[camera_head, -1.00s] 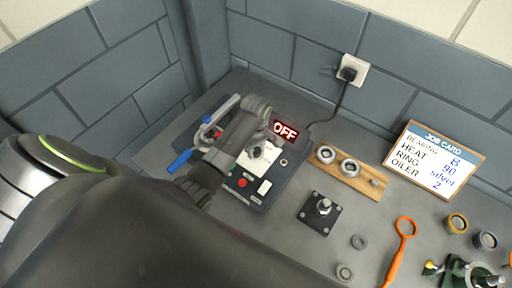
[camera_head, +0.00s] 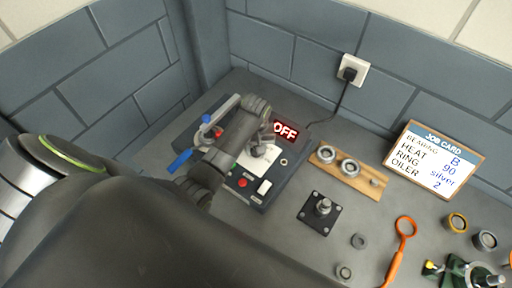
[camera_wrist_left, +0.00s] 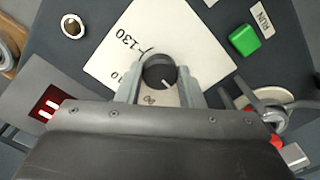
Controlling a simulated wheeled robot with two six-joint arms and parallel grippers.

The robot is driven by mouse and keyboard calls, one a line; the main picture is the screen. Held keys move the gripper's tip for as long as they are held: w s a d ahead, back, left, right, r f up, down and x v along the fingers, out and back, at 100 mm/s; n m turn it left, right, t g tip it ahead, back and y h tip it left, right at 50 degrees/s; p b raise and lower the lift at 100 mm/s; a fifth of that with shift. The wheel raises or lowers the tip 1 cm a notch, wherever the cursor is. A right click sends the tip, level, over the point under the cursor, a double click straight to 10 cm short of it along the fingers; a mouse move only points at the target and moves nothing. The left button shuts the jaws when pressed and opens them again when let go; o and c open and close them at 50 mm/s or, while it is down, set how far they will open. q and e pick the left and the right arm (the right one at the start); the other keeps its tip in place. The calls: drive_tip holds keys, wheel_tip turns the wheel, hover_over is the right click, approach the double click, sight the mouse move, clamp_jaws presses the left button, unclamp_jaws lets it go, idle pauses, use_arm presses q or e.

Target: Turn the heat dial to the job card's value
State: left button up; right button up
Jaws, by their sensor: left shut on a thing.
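The dark round heat dial (camera_wrist_left: 160,70) sits on a white scale plate (camera_wrist_left: 112,55) on the heater's panel. In the left wrist view it has a pale pointer mark, and "130" and part of another number show on the plate. My left gripper (camera_wrist_left: 160,88) is shut on the dial, one finger on each side. In the head view the gripper (camera_head: 260,149) hides most of the dial and some of the scale. The job card (camera_head: 435,160) reads bearing B, heat 90, ring silver, oiler 2. The heater's red display (camera_head: 285,131) reads OFF.
The heater has a blue-handled lever (camera_head: 180,161), a red button (camera_head: 242,183) and a white switch (camera_head: 264,187). To its right are a wooden board with bearings (camera_head: 327,154), a black post plate (camera_head: 320,211) and an orange tool (camera_head: 404,228).

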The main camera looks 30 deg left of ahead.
use_arm(q)
drive_tip(key=m, duration=0.5)
drive_tip(key=shift+m, duration=0.3)
drive_tip(key=m, duration=0.4)
drive_tip(key=shift+m, duration=0.4)
drive_tip(key=shift+w, duration=0.1)
drive_tip(key=o, duration=1)
drive_tip(key=shift+r, duration=0.1)
